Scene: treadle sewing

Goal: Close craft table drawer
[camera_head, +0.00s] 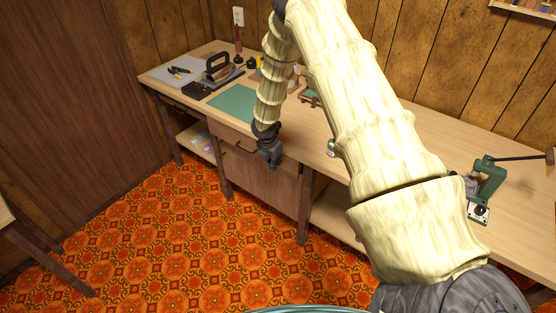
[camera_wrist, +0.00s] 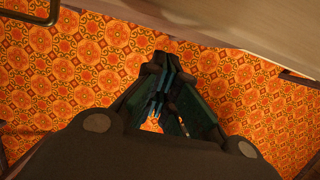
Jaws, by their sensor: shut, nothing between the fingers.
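The long wooden craft table (camera_head: 310,133) runs along the back wall. Its drawer (camera_head: 224,133), with a dark bar handle (camera_head: 240,148), is under the tabletop left of my gripper. My arm hides the drawer's right part, and I cannot tell how far out it stands. My gripper (camera_head: 270,160) points down in front of the table, just right of the handle. In the wrist view, my gripper (camera_wrist: 163,65) is shut and empty over the floor. Part of a dark handle (camera_wrist: 50,14) shows at the upper left there, apart from the fingers.
A green cutting mat (camera_head: 232,103), a dark tool block (camera_head: 217,68) and pliers (camera_head: 180,71) lie on the table's left part. A green clamp-like device (camera_head: 488,182) stands at the right. A cabinet door (camera_head: 260,187) is below the drawer. The patterned floor (camera_head: 170,235) in front is clear.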

